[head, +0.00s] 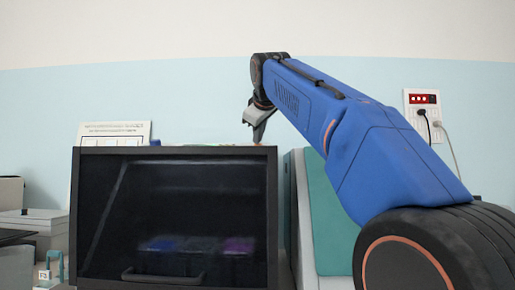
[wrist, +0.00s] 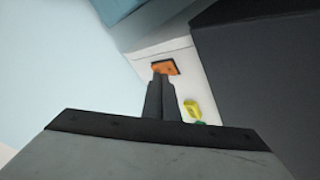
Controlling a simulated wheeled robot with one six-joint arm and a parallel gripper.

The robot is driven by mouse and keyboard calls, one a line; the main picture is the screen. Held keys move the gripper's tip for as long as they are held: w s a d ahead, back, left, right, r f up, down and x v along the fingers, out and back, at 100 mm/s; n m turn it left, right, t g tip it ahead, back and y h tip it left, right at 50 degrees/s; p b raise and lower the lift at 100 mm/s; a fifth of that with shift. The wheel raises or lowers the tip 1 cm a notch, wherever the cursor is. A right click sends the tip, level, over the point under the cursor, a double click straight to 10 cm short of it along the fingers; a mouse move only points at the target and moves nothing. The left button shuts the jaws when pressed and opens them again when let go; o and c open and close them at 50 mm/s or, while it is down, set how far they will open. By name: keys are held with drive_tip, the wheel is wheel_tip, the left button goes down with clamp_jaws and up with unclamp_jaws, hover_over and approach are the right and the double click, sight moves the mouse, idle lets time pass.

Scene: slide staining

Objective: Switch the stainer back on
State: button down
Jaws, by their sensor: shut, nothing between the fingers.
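The stainer appears to be the dark box with a glass front (head: 175,215) in the head view; dim trays with blue and purple contents show behind the glass. My gripper (head: 257,132) hangs above its right top edge, pointing down. In the wrist view my gripper (wrist: 161,78) is shut and empty. Its fingertips are at the near edge of an orange rectangular switch (wrist: 166,68) on a white surface (wrist: 178,83); I cannot tell whether they touch. The fingers may hide part of the switch, and its on or off position is unclear.
A yellow and green item (wrist: 192,108) lies right of the fingers. A dark block (wrist: 265,75) is close on the right. A teal and white unit (head: 330,215) stands right of the stainer. A wall socket panel with red switches (head: 423,99) has cords plugged in.

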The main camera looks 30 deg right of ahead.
drive_tip(key=shift+s+a+r, duration=0.1)
drive_tip(key=shift+r, duration=0.3)
drive_tip(key=shift+s+a+r, duration=0.1)
drive_tip(key=shift+s+r, duration=0.05)
drive_tip(key=shift+r, duration=0.65)
drive_tip(key=shift+s+a+r, duration=0.15)
drive_tip(key=shift+s+r, duration=0.05)
drive_tip(key=shift+r, duration=0.6)
drive_tip(key=shift+s+a+r, duration=0.1)
drive_tip(key=shift+s+r, duration=0.05)
drive_tip(key=shift+r, duration=0.65)
